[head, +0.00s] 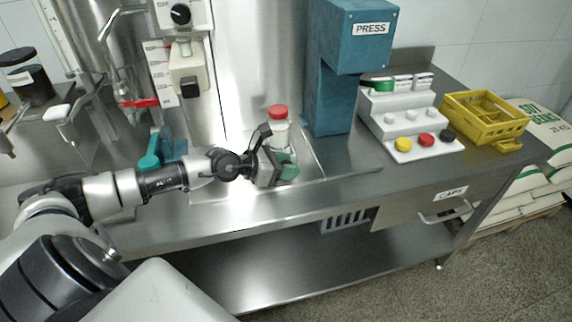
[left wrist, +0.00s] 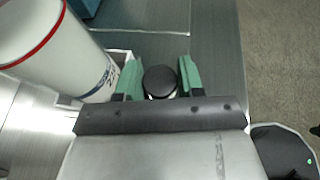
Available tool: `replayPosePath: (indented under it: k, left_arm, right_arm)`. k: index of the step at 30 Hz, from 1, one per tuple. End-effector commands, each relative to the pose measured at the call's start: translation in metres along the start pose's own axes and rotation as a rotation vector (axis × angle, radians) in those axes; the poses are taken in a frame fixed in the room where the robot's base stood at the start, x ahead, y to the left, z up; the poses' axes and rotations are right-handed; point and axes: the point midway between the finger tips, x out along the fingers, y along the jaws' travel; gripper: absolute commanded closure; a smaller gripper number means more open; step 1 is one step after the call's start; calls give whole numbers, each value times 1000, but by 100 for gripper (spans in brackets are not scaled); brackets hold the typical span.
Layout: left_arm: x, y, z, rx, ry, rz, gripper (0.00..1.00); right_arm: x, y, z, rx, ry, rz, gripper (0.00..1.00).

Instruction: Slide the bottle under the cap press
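A pale bottle (head: 281,136) with a red top stands upright on the steel bench, left of the blue press (head: 353,60). My left gripper (head: 283,163) is low at the bottle's front and hides its lower part. In the left wrist view my left gripper (left wrist: 160,76) has its green fingers apart. A round dark-topped thing (left wrist: 160,80) shows between them, and I cannot tell whether the fingers touch it. A white cylinder (left wrist: 72,62) with a red rim and lettering leans across the upper left of that view. My right gripper is not in view.
A white stepped stand (head: 410,124) with yellow, red and black caps and a yellow crate (head: 486,117) are right of the press. A teal-handled thing (head: 166,148) and a tap with a red handle (head: 140,103) are at the left. Bare bench (head: 345,168) lies before the press.

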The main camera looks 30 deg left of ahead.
Motion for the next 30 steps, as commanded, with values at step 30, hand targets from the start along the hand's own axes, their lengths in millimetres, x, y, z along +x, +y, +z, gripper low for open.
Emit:
replayPosePath:
  k: [30]
  left_arm:
    - [68,-14,35,-4,-7,-3,100]
  right_arm:
    - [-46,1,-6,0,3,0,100]
